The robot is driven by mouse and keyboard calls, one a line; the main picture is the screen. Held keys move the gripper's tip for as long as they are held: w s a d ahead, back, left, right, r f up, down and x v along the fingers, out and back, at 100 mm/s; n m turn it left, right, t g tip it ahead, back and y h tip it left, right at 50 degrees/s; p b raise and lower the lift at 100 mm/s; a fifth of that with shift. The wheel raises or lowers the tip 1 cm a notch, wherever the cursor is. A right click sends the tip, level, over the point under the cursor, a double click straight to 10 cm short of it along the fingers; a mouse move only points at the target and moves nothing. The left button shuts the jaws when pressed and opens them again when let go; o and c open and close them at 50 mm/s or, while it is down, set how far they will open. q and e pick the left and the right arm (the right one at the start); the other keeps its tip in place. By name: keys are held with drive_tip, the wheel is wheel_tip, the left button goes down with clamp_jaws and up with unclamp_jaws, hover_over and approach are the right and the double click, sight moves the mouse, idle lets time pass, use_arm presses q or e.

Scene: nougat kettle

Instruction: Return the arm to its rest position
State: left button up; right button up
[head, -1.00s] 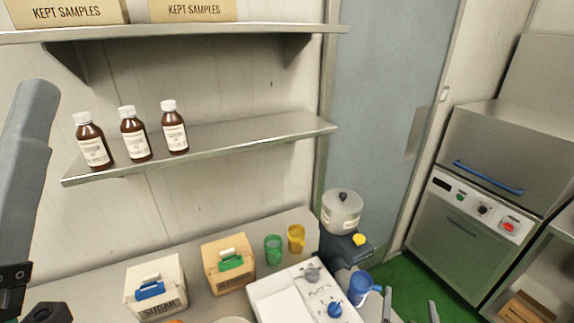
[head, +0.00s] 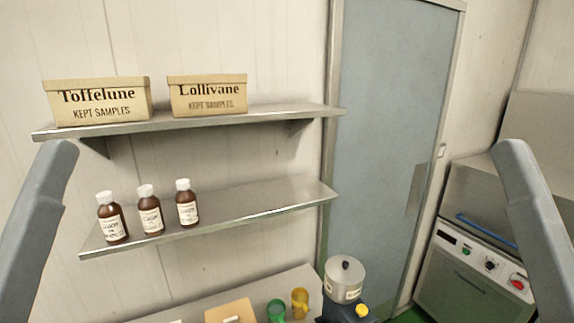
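Two grey arm links of mine rise at the left and right edges of the head view. The left one stands in front of the wall, and the right one stands in front of the oven-like machine. Neither gripper shows, so I cannot see whether they are open or hold anything.
Two sample boxes, Toffelune (head: 97,101) and Lollivane (head: 208,95), sit on the upper shelf (head: 290,112). Brown bottles (head: 150,212) stand on the lower shelf (head: 270,207). Below are a kettle (head: 344,280), green cup (head: 276,311) and yellow cup (head: 300,302). A machine (head: 465,275) stands right.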

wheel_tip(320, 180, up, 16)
drive_tip(key=p, duration=1.3)
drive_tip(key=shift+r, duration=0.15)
